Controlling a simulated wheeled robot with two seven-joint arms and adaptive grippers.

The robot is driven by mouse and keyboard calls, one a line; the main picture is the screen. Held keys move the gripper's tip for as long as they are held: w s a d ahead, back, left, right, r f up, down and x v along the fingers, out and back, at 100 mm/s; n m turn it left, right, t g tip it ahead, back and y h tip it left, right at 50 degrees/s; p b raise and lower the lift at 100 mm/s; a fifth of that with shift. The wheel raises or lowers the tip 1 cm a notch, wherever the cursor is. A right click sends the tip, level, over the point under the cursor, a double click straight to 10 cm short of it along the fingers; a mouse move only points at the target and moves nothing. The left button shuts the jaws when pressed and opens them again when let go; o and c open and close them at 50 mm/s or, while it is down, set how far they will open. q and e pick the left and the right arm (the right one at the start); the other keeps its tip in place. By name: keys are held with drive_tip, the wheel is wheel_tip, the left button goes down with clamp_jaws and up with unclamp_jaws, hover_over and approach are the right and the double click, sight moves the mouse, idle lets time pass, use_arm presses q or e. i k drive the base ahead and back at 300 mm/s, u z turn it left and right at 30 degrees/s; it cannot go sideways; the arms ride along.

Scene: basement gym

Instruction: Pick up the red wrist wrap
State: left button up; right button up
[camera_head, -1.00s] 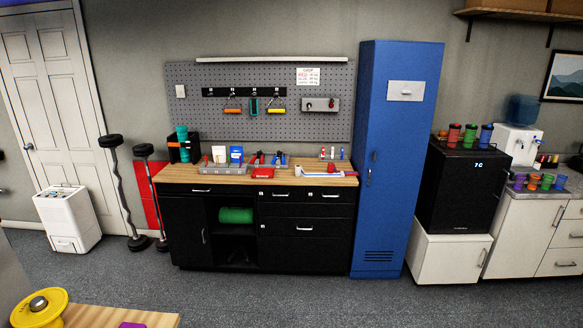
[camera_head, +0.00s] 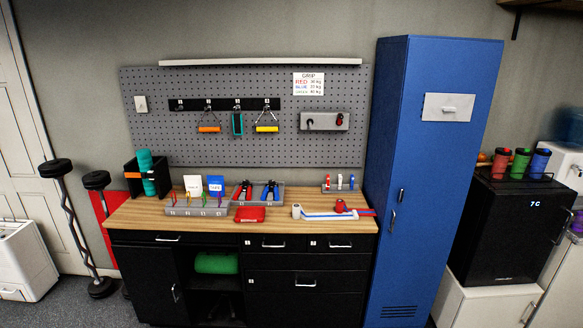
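A small red roll (camera_head: 340,205), which looks like the red wrist wrap, sits near the right end of the wooden workbench top (camera_head: 150,213). A white roll (camera_head: 296,211) lies to its left, with flat white, red and blue strips running to the right. Where the strips join the rolls is too small to tell. Neither of my grippers shows in the head view.
A flat red case (camera_head: 250,214) and grey trays with tools (camera_head: 198,211) stand left of the rolls. A small rack (camera_head: 338,187) stands behind. The tall blue locker (camera_head: 430,180) borders the bench on the right. A pegboard (camera_head: 200,80) hangs above.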

sight(341, 206)
drive_tip(key=i, duration=3.3)
drive_tip(key=z, duration=1.3)
